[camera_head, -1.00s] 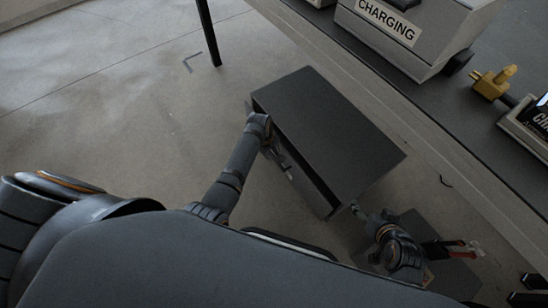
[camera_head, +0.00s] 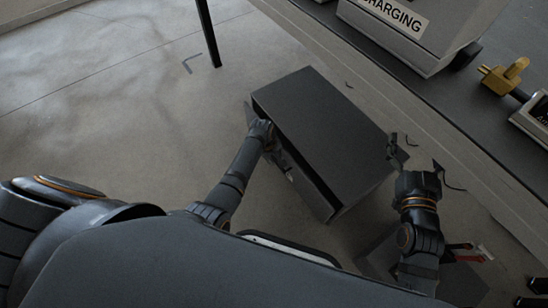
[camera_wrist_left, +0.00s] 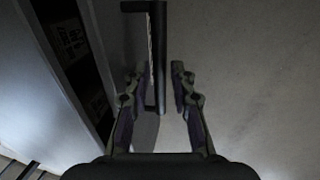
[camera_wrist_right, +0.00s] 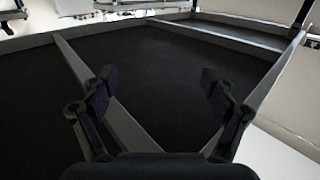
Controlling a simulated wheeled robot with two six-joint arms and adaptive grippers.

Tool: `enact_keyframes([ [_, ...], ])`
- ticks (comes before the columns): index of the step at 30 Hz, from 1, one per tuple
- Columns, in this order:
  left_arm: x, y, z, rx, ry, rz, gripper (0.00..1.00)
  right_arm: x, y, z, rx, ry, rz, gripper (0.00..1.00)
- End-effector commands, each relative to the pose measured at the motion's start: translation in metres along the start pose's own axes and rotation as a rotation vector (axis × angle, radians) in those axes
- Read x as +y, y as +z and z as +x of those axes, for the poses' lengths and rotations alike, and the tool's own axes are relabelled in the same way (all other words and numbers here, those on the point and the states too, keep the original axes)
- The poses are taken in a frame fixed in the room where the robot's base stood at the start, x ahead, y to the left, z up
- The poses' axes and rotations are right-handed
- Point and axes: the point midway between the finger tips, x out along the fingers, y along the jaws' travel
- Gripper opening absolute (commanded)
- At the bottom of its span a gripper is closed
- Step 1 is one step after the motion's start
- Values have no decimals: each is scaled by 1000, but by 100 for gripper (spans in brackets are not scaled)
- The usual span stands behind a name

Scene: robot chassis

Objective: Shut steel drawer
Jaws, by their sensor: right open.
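A dark steel cabinet (camera_head: 325,130) stands on the floor in the middle of the head view. Its drawer side faces down-left, and a gap shows along its front there. My left gripper (camera_head: 264,130) is at that front. In the left wrist view a dark bar handle (camera_wrist_left: 158,55) runs between the fingers of my left gripper (camera_wrist_left: 158,85), which stand apart with space on both sides. A dark opening with labelled items (camera_wrist_left: 70,40) shows at left there. My right gripper (camera_head: 415,155) is raised to the right of the cabinet. Its fingers (camera_wrist_right: 160,90) are open and empty in the right wrist view.
A long table (camera_head: 400,110) runs along the upper right, carrying a grey box marked charging (camera_head: 395,30) and a yellow plug-like object (camera_head: 502,78). A dark box (camera_head: 450,280) with red-handled items lies at the lower right.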

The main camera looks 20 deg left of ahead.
Motion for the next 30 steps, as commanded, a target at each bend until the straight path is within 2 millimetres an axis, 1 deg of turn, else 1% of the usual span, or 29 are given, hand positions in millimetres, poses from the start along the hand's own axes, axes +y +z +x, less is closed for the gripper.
enact_keyframes([
  [3,0,0,1,0,0,0,24,0,-4,0,15,0,-1,86],
  [9,0,0,0,0,0,0,24,0,-4,0,15,0,-1,86],
  [14,0,0,0,0,0,0,2,0,-4,0,14,0,-1,86],
  [15,0,0,0,0,0,0,0,0,-4,0,14,0,-1,86],
  [25,0,0,0,0,0,0,0,0,-4,0,13,0,-1,86],
  [27,3,0,0,0,1,0,0,0,-4,0,9,0,0,86],
  [28,5,0,0,0,1,0,0,0,0,0,-7,-1,1,86],
  [30,11,0,1,0,1,0,0,0,17,-3,-73,-2,6,86],
])
